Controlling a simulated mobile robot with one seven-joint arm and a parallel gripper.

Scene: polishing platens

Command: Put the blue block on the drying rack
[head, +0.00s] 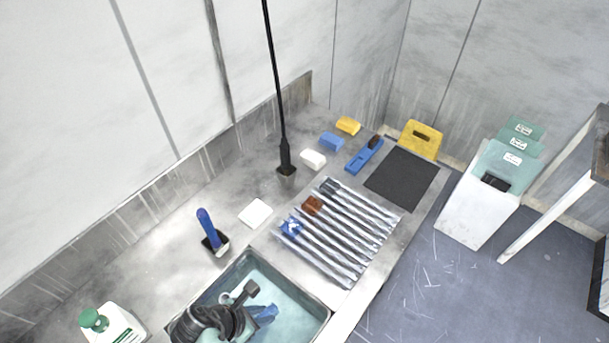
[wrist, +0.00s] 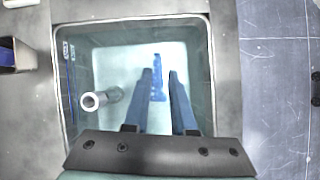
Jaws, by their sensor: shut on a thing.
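The drying rack (head: 341,263), a row of parallel metal bars, lies on the bench right of the sink. A small blue block (head: 291,227) with a pale mark lies at its left end. Another plain blue block (head: 332,141) lies farther back on the bench. My gripper (head: 267,313) reaches down into the sink; its blue fingers (wrist: 163,92) also show in the wrist view. A narrow blue object (wrist: 157,78) shows between the fingers, and they are shut on it. Its full shape is hidden, so I cannot tell whether it is a block.
The sink (head: 320,315) holds pale water and a grey tube (wrist: 93,101). A brown block (head: 312,205) and a dark block (head: 329,186) lie on the rack. Bare bench lies left of the brush.

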